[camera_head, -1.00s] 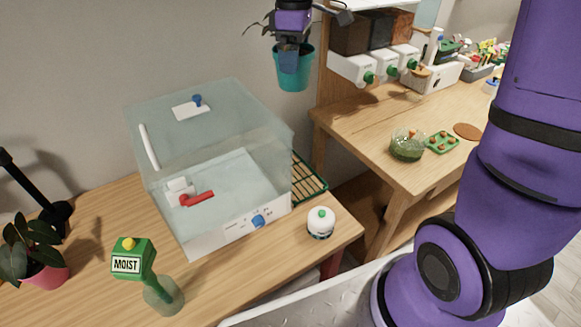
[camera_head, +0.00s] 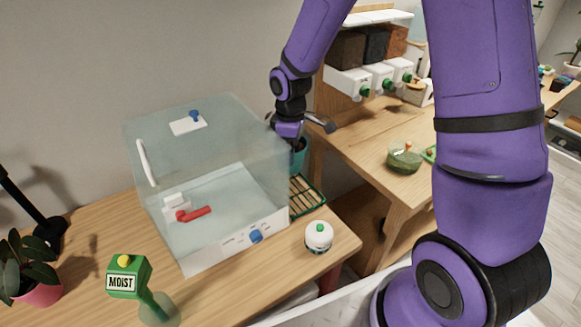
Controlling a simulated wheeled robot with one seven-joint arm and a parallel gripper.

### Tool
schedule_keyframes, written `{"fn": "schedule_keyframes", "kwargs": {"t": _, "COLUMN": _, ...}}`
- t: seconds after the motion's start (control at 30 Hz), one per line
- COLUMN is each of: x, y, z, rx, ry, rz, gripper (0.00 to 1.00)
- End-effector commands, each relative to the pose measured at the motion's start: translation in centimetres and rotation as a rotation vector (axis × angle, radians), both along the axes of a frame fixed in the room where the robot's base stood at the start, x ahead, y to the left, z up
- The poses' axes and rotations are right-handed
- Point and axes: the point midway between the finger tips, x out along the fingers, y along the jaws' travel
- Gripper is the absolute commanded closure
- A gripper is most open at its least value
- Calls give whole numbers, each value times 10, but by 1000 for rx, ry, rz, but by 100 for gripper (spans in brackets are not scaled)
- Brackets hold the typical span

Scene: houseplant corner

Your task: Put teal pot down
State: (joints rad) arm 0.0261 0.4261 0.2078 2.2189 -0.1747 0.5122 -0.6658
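The teal pot (camera_head: 300,156) is at the back right of the clear box, partly hidden by the box and my gripper. My gripper (camera_head: 291,140) is directly above the pot and seems shut on it; the fingers are mostly hidden. The pot is over the far part of a green-framed slatted rack (camera_head: 308,196) on the wooden table. I cannot tell whether its base touches the rack.
The clear box (camera_head: 215,190) stands close left of the pot. A white round bottle (camera_head: 319,236) stands in front of the rack. A green "MOIST" meter (camera_head: 127,277) and a pink potted plant (camera_head: 38,292) are at left. A wooden bench (camera_head: 365,150) with dispensers is at right.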

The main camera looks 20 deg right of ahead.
Motion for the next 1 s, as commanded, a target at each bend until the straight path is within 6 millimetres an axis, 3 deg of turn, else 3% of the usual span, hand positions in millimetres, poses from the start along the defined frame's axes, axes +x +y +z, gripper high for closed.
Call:
{"fn": "schedule_keyframes", "kwargs": {"t": 0.13, "x": 0, "y": 0, "z": -26, "rx": 0, "ry": 1, "rz": 1, "gripper": 41}}
{"fn": "schedule_keyframes", "kwargs": {"t": 0.37, "x": 0, "y": 0, "z": -40, "rx": 0, "ry": 0, "rz": 0, "gripper": 41}}
{"fn": "schedule_keyframes", "kwargs": {"t": 0.63, "x": 0, "y": 0, "z": -71, "rx": -1, "ry": 2, "rz": 0, "gripper": 41}}
{"fn": "schedule_keyframes", "kwargs": {"t": 1.0, "x": 1, "y": 0, "z": -75, "rx": -1, "ry": -1, "rz": 0, "gripper": 41}}
